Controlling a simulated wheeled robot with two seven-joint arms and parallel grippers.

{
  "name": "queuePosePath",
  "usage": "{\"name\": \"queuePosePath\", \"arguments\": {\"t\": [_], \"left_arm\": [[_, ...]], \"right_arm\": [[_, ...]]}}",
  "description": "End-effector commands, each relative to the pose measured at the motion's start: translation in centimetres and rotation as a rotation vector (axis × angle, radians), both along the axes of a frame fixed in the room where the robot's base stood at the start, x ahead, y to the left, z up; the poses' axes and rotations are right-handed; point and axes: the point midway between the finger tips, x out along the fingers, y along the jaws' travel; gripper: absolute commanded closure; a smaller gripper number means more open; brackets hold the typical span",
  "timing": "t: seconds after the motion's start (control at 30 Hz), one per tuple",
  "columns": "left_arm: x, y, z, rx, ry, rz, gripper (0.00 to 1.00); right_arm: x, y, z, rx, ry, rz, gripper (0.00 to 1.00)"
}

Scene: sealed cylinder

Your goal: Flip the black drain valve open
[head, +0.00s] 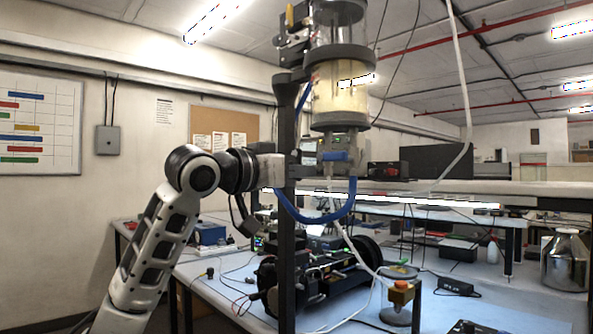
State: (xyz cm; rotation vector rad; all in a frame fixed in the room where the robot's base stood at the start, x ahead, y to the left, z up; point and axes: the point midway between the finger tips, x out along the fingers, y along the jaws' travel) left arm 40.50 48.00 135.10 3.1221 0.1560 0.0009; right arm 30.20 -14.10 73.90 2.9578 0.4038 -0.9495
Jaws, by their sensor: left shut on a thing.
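The sealed cylinder (342,90), with pale yellowish contents, stands upright on a dark post (287,240). Beneath it is a grey fitting with a blue valve handle (336,156) and a blue hose (322,221) looping below. My left gripper (296,167) comes in from the left at the height of this fitting. It is shut on a small part beside the post, apparently the black drain valve. The post and the fingers hide most of that part, so its position cannot be made out. My right gripper is not in view.
A metal canister (566,260) stands at the right. The post and the blue hose are close to my left gripper.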

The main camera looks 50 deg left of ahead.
Motion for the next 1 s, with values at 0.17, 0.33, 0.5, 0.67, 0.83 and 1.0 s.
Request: {"name": "queuePosePath", "arguments": {"t": [0.17,0.33,0.5,0.67,0.83,1.0], "left_arm": [[0.0,-0.1,0.0,-0.003,0.001,-0.003,0.72],[0.0,0.0,0.0,-0.001,0.001,-0.002,0.65],[-0.1,0.0,-0.1,0.000,0.000,-0.002,0.65],[-1.6,-0.2,-0.2,0.000,-0.003,-0.001,0.65],[-5.3,-0.5,-0.4,0.001,-0.006,-0.001,0.65],[-9.6,-1.0,-0.3,0.001,-0.006,0.000,0.65]], "right_arm": [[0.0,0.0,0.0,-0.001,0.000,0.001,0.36],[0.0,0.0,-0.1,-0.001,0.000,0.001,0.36],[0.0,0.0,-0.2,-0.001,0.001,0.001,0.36],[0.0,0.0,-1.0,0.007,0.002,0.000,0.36],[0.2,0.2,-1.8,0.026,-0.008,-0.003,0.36],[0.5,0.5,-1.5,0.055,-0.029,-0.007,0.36]]}}
